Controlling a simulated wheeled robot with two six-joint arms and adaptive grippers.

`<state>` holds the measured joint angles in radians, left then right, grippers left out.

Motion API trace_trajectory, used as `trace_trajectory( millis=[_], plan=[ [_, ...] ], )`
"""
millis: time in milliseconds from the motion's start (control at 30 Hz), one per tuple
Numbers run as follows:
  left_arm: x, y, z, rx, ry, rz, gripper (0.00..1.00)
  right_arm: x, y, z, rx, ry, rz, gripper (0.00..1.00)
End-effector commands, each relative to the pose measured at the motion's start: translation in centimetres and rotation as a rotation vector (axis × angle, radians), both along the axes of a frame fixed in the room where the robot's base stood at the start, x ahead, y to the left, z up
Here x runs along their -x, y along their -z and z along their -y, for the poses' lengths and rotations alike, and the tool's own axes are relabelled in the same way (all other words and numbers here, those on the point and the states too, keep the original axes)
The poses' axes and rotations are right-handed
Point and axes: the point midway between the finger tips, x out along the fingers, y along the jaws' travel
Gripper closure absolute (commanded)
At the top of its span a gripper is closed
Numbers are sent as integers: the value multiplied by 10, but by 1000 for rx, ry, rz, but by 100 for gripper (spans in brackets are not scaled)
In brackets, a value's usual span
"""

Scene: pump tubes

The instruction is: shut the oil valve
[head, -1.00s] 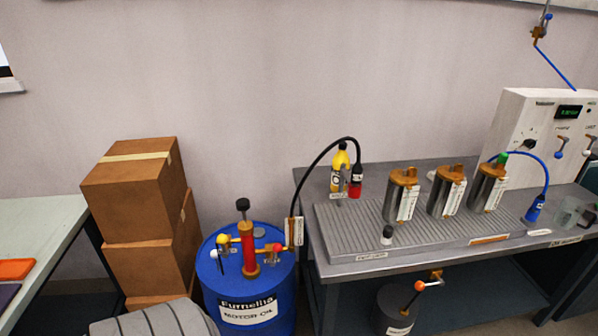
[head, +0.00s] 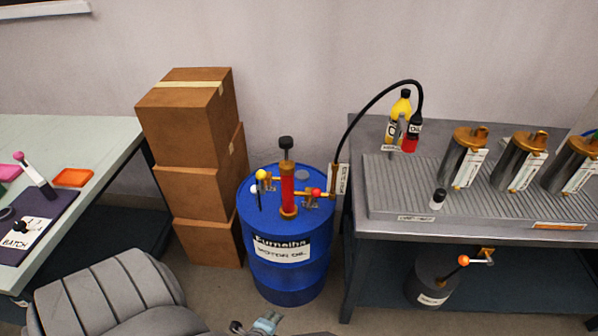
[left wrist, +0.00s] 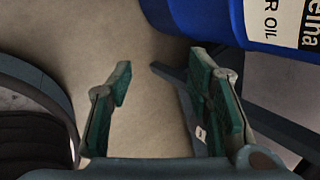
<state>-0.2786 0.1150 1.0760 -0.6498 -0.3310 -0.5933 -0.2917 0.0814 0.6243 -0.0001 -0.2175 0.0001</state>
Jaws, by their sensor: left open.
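A blue motor oil drum (head: 290,275) stands on the floor between the boxes and the metal bench. On its top is a red pump (head: 288,188) with a black knob. A yellow-ball handle (head: 261,175) is at the pump's left and a red-ball handle (head: 316,192) at its right; which is the oil valve, I cannot tell. My left gripper (left wrist: 162,68) is open and empty, below the drum's edge, which shows at upper right in the left wrist view. A small part of it shows at the head view's bottom edge. My right gripper is out of view.
A black hose (head: 345,125) rises to a nozzle by the yellow bottle (head: 400,110) on the metal bench (head: 370,228). Stacked cardboard boxes (head: 200,140) stand left of the drum. A grey chair (head: 105,295) is at lower left, and a dark pot (head: 430,280) under the bench.

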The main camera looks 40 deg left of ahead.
Motion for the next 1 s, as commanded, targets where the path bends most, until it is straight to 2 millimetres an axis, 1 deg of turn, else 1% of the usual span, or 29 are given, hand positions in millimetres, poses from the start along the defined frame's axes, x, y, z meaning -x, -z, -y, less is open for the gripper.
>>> trace_trajectory(
  millis=[33,67,100,133,167,200,233,300,333,400,467,567,600,700,800,900,1000],
  plan=[
    [-53,-22,-13,-238,232,64,54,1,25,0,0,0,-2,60],
    [-82,-50,-20,-420,371,91,54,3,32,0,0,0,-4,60],
    [-114,-90,-28,-666,518,115,54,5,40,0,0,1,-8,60],
    [-133,-120,-31,-843,598,122,54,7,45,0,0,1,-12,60],
    [-148,-150,-34,-1007,656,123,54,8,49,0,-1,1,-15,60],
    [-161,-185,-35,-1196,705,113,54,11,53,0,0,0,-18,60],
    [-167,-208,-35,-1314,726,101,54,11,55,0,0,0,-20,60],
    [-175,-244,-35,-1499,745,73,54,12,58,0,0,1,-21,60],
    [-178,-254,-35,-1541,746,64,54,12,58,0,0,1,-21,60],
    [-186,-263,-38,-1582,748,56,54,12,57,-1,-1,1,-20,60],
    [-195,-264,-43,-1583,748,54,54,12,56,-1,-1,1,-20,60],
    [-218,-263,-54,-1581,748,54,54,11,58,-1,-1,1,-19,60],
    [-229,-263,-60,-1581,747,54,54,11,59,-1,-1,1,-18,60],
    [-256,-262,-73,-1578,747,54,54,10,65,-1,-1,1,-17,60],
    [-278,-260,-84,-1576,747,55,54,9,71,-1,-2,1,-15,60],
    [-294,-260,-91,-1575,748,54,54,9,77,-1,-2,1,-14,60],
    [-303,-260,-96,-1573,749,55,54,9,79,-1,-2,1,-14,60]
  ],
)
